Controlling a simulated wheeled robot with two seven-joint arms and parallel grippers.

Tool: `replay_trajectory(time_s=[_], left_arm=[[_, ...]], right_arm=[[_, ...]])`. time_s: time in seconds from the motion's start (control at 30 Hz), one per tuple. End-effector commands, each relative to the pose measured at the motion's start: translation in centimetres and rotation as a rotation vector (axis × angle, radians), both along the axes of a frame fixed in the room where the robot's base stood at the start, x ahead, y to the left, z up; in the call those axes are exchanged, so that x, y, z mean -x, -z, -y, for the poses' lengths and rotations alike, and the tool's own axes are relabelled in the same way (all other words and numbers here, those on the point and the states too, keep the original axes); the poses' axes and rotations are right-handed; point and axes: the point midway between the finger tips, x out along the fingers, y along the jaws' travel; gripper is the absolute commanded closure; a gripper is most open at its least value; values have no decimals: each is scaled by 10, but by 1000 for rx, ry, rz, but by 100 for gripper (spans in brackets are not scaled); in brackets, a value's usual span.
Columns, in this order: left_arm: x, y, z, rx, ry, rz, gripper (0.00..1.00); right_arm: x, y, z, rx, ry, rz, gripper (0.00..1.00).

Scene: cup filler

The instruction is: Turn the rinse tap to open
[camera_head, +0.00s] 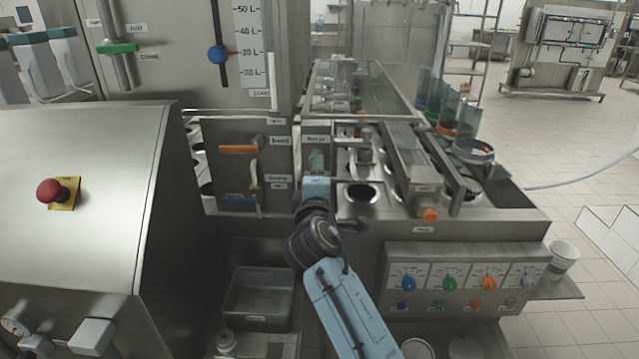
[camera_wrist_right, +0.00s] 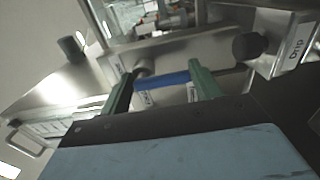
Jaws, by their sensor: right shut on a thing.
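The rinse tap's blue lever (camera_wrist_right: 165,80) lies crosswise between my right gripper's green fingers in the right wrist view. My right gripper (camera_wrist_right: 166,76) is shut on this lever. In the head view my right gripper (camera_head: 317,160) reaches up to the front of the machine, just below a small label plate (camera_head: 317,138) that seems to read Rinse. The gripper and wrist hide the tap there, so its exact angle cannot be told. My left gripper is not in view.
Left of the gripper is a panel (camera_head: 238,172) with orange and blue handles. A steel deck with a round hole (camera_head: 360,192) and an orange-ended lever (camera_head: 430,214) lie to the right. Coloured dials (camera_head: 450,283) sit below. A grey bin (camera_head: 258,293) stands at lower left.

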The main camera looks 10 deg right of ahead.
Motion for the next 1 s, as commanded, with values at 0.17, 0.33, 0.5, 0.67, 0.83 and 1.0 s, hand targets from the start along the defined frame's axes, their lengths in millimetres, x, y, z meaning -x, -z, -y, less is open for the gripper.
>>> replay_trajectory(time_s=[0.17,0.33,0.5,0.67,0.83,1.0], left_arm=[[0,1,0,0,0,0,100],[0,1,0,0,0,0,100],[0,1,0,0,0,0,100],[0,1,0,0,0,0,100],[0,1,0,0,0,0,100],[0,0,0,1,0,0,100]], right_arm=[[0,1,-1,-15,-1,1,59],[0,1,-1,-16,-1,2,59],[0,1,-1,-16,-1,2,31],[0,1,-1,-14,-1,2,15],[0,0,-1,-13,-1,3,15],[5,1,-2,-12,-1,2,15]])
